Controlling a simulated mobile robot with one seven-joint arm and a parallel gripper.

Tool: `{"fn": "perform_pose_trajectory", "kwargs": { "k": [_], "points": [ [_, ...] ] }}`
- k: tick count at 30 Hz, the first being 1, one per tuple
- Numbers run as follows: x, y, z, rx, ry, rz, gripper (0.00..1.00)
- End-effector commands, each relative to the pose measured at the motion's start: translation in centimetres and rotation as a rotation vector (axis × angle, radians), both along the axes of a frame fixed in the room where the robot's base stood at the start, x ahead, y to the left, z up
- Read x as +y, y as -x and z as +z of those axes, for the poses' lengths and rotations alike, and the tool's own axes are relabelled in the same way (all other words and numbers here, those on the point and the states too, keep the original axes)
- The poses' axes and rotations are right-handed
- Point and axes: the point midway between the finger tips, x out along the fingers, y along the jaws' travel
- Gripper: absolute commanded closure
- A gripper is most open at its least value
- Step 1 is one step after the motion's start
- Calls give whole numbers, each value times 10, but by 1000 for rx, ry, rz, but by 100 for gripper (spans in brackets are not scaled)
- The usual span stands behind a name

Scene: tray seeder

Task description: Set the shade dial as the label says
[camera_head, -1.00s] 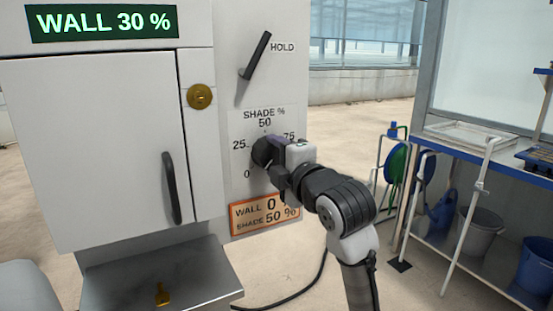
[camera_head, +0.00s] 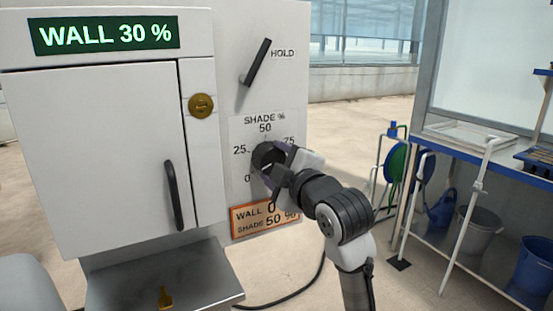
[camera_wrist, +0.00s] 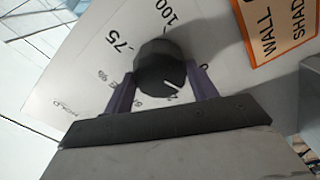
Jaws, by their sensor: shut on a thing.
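The black shade dial (camera_head: 264,156) is on the white panel, with a scale marked 0, 25, 50, 75 around it. My gripper (camera_head: 277,169) is shut on the dial, coming from the lower right and covering part of the scale. In the wrist view, the purple fingers hold both sides of the dial (camera_wrist: 158,62). Its white pointer line aims to the lower right there, away from the 75 and 100; the mark it faces is hidden. The orange label (camera_head: 240,223) below reads WALL 0, SHADE 50 %, partly covered by my arm.
A black HOLD lever (camera_head: 256,63) is above the dial. A green display (camera_head: 106,33) reads WALL 30 %. A cabinet door with a black handle (camera_head: 173,195) is left, above a metal shelf (camera_head: 190,285). A blue bench (camera_head: 490,152) stands right.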

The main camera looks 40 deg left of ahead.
Motion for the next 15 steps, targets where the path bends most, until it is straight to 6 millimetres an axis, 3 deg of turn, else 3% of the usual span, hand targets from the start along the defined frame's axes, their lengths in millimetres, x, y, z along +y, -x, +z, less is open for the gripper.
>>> {"fn": "perform_pose_trajectory", "kwargs": {
  "k": [15],
  "points": [
    [0,0,2,459,-186,-1,66]
  ]
}}
